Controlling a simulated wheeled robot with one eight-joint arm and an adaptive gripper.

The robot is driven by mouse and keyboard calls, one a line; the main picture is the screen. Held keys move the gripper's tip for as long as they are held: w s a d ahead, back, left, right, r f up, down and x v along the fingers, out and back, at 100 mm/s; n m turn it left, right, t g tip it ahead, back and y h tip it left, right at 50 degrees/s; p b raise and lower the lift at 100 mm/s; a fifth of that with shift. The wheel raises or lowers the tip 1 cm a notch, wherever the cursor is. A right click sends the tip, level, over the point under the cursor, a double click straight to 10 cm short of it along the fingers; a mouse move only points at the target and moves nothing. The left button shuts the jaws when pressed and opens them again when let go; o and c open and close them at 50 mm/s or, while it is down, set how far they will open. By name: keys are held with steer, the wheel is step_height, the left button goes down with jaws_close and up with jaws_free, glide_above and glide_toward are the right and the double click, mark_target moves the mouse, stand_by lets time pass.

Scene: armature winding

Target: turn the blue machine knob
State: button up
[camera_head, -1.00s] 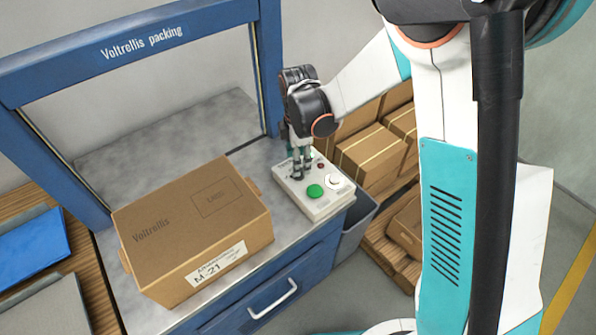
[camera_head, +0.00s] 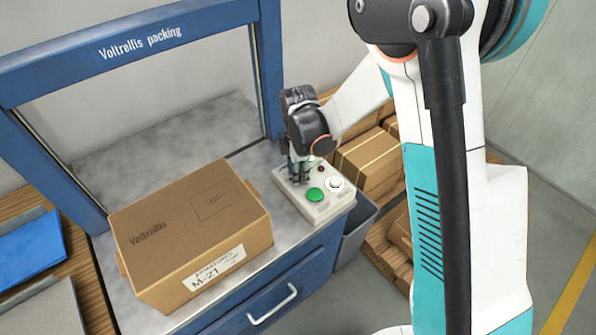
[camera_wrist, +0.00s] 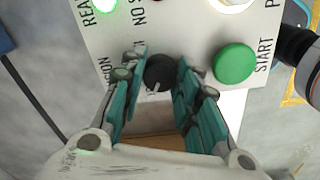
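A dark, nearly black knob (camera_wrist: 160,72) with a pale pointer mark sits on the pale control panel (camera_head: 328,212); I see no blue on it. My gripper (camera_wrist: 161,88) straddles this knob in the wrist view, one teal finger on each side. The fingers stand apart, very close to the knob's sides; firm contact cannot be made out. In the head view my gripper (camera_head: 298,176) points down at the panel's far left part and hides the knob.
A green START button (camera_wrist: 234,63) lies right of the fingers, with a white button (camera_head: 336,184) beyond. A cardboard box (camera_head: 190,235) stands left of the panel on the blue bench (camera_head: 275,282). More boxes (camera_head: 370,160) lie behind right.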

steer(key=shift+m, duration=0.4)
steer(key=m+b, duration=0.1)
steer(key=m, duration=0.4)
steer(key=m+b, duration=0.1)
steer(key=m, duration=0.5)
steer(key=shift+m, duration=0.4)
steer(key=m+b, duration=0.1)
steer(key=m, duration=1)
steer(key=shift+m, duration=0.3)
steer(key=o, duration=1.1)
